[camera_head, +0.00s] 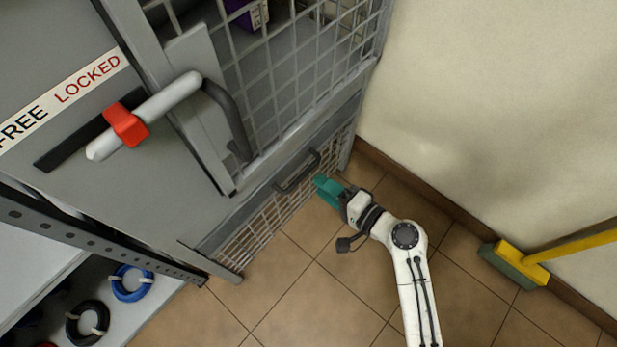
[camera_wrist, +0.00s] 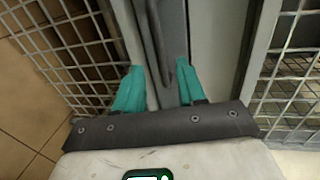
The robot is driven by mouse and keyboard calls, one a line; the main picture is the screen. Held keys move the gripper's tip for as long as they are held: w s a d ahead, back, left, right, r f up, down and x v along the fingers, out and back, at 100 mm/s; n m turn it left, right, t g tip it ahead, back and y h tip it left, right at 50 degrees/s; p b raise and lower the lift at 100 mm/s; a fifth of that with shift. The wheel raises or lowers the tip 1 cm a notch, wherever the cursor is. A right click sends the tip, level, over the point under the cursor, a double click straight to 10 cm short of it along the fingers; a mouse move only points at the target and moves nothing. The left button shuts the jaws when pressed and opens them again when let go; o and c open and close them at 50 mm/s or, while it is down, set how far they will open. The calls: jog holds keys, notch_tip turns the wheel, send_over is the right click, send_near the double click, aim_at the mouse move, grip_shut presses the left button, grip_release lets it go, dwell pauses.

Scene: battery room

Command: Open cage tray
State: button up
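The cage tray (camera_head: 262,226) is the low mesh-fronted drawer at the bottom of the grey cage, and it looks closed. A dark bar handle (camera_head: 298,174) sits on its grey top rail. My gripper (camera_head: 322,185) is just in front of the tray, near the handle's right end. In the wrist view my gripper (camera_wrist: 159,88) has its two teal fingers apart with nothing held between them. The handle (camera_wrist: 157,40) runs down from the top of that view toward the gap between the fingers. Whether the fingers touch it cannot be told.
Above the tray is a mesh cage door (camera_head: 290,75) with a white lever (camera_head: 145,115) and red catch, beside a FREE/LOCKED label (camera_head: 60,98). A shelf with cable coils (camera_head: 131,283) stands lower left. A yellow broom (camera_head: 522,264) leans at the right wall. Tiled floor is clear before the tray.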

aim_at(305, 176)
jog(key=b+x, duration=0.1)
jog(key=x, duration=0.4)
jog(key=shift+w+a, duration=0.2)
jog(key=shift+a, duration=0.1)
grip_shut()
jog(key=shift+f, duration=0.1)
dwell(0.4)
